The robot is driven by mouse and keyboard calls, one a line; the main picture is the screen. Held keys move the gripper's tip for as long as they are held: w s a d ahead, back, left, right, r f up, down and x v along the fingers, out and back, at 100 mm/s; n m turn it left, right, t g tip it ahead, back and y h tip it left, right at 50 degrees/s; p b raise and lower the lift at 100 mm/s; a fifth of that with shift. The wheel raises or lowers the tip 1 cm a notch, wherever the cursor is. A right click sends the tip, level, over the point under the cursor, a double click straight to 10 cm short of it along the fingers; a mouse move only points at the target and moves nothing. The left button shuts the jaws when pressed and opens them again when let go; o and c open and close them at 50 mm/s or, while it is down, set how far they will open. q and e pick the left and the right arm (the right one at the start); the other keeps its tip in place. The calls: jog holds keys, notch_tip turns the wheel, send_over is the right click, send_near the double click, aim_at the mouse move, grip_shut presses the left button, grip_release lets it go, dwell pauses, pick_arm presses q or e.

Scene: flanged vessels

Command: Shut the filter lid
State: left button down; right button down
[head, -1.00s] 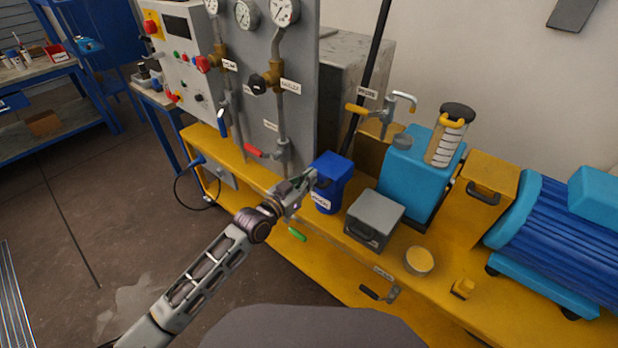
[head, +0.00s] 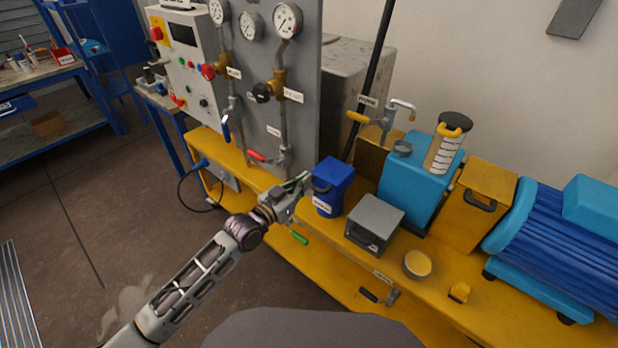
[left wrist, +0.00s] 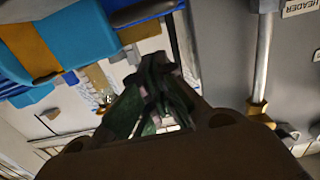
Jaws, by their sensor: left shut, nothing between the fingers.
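A blue box-shaped vessel (head: 332,189) with a white label stands on the yellow skid, left of a grey box. Its blue lid (head: 333,168) lies over its top, with a dark handle at the front left; I cannot tell whether it is fully down. The label is too small to read, so I cannot confirm that this is the filter. My left gripper (head: 303,183) is shut and empty, just left of the blue vessel near its handle; contact is unclear. Its dark fingers fill the middle of the left wrist view (left wrist: 160,85). My right gripper is not in view.
A grey lidded box (head: 374,222) and a yellow-topped round cup (head: 417,264) stand right of the vessel. A gauge panel (head: 300,90) with pipes and a red-handled valve (head: 264,157) rises behind the gripper. A blue tank (head: 410,187) stands behind the grey box. Open floor lies left.

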pick_arm(q)
jog(key=shift+f+v, duration=0.25)
jog(key=shift+v, duration=1.2)
jog(key=shift+f+v, duration=0.2)
jog(key=shift+v, duration=1.3)
jog(key=shift+f, duration=0.15)
